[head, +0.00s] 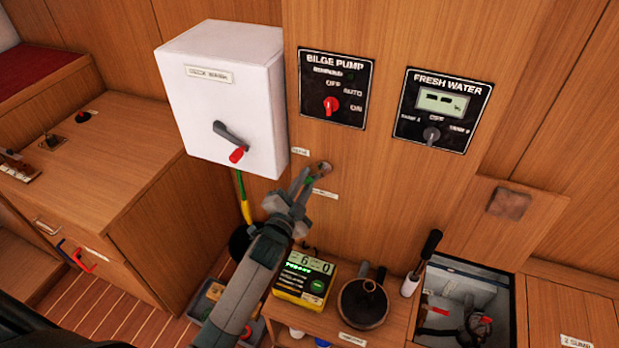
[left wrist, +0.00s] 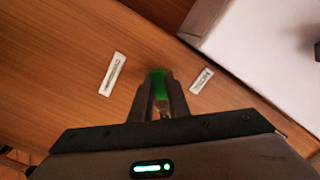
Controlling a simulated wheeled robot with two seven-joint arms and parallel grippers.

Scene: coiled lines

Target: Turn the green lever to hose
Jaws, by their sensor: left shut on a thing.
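The green lever (head: 310,180) is on the wooden panel below the bilge pump plate, mostly hidden by my left gripper. My left gripper (head: 307,182) reaches up to the panel and is shut on the lever. In the left wrist view the lever's green end (left wrist: 158,77) shows between the fingertips (left wrist: 159,95). A short label (head: 300,152) sits above the lever, and a longer label (head: 325,194) sits below it to the right. Their lettering is too small to read surely. The lever's exact direction is hard to tell. My right gripper is not in view.
A white box (head: 215,95) with a red-tipped handle juts out at upper left. The bilge pump (head: 337,75) and fresh water (head: 440,115) panels are above. A yellow device (head: 302,285), a round black object (head: 363,303) and an open hatch (head: 465,300) are below.

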